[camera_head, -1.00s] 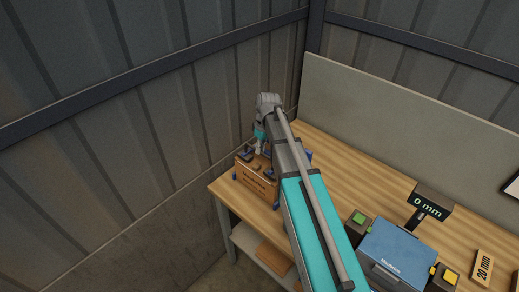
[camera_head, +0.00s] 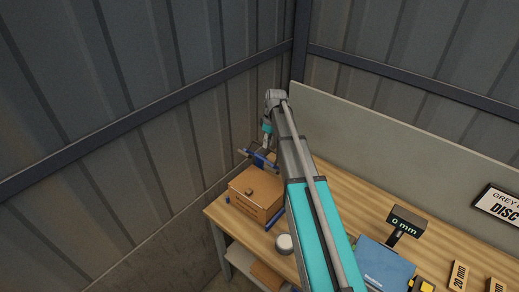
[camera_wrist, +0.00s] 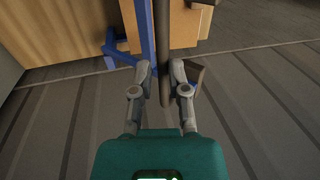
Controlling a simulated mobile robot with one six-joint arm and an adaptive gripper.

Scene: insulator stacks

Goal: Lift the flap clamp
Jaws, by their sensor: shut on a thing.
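The flap clamp (camera_head: 262,161), blue with dark bars, is up in the air above the cardboard box (camera_head: 252,197). My gripper (camera_head: 266,141) is above it at the end of my arm. In the wrist view my gripper (camera_wrist: 163,78) is shut on the flap clamp's dark bar (camera_wrist: 165,45), which runs between the two fingers. The blue bar (camera_wrist: 147,30) of the clamp lies beside it. The box stands on the wooden bench, with a small dark piece on its top and blue parts around its base.
The wooden bench (camera_head: 335,193) runs along a grey backboard (camera_head: 390,144). A round white-grey object (camera_head: 284,243) lies near my arm. A 0 mm display (camera_head: 405,222), a blue case (camera_head: 382,266) and a 20 mm block (camera_head: 459,275) stand at the right. Corrugated walls close the corner.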

